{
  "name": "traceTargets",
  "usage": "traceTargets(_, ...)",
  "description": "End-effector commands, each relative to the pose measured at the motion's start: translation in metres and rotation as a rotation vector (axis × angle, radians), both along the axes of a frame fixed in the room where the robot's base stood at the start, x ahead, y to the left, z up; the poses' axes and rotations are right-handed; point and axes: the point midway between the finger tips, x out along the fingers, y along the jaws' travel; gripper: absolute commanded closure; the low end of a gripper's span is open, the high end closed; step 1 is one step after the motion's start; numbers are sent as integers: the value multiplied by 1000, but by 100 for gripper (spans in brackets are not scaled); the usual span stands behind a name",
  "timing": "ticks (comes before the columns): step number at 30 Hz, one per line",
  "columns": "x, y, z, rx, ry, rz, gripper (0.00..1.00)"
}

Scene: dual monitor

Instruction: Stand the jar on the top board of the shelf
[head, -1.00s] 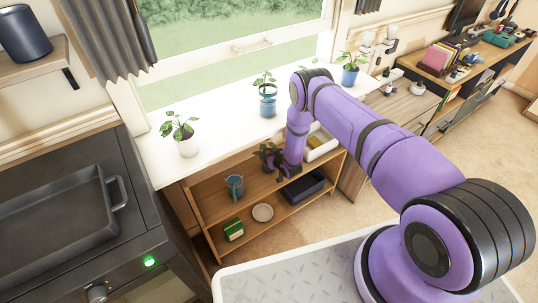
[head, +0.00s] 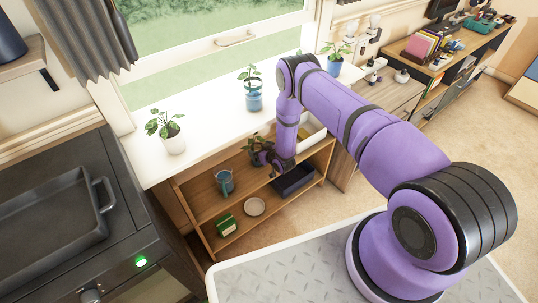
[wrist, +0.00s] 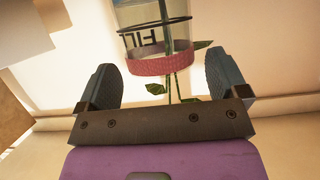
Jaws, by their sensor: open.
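A clear glass jar (wrist: 155,18) with a pink band at its rim and dark "FILL" lettering shows in the wrist view, partly cut off at the top. A green stem runs through it to leaves between the fingers. My gripper (wrist: 161,66) is open, its fingers on either side of the leaves, with nothing clamped. In the head view my gripper (head: 266,159) is beside dark green leaves (head: 256,143) in front of the wooden shelf (head: 200,209); the jar's body is not clear there. I cannot tell whether a finger touches the jar.
Potted plants stand on the white sill (head: 205,127) behind. A stove (head: 60,240) is at left.

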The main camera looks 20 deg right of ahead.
Motion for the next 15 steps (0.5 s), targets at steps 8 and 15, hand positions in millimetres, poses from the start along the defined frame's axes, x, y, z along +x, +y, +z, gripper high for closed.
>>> traceTargets(8, -50, -16, 22, 0, 2, -1, 8)
traceTargets(15, -76, -25, 33, 1, 1, -2, 8)
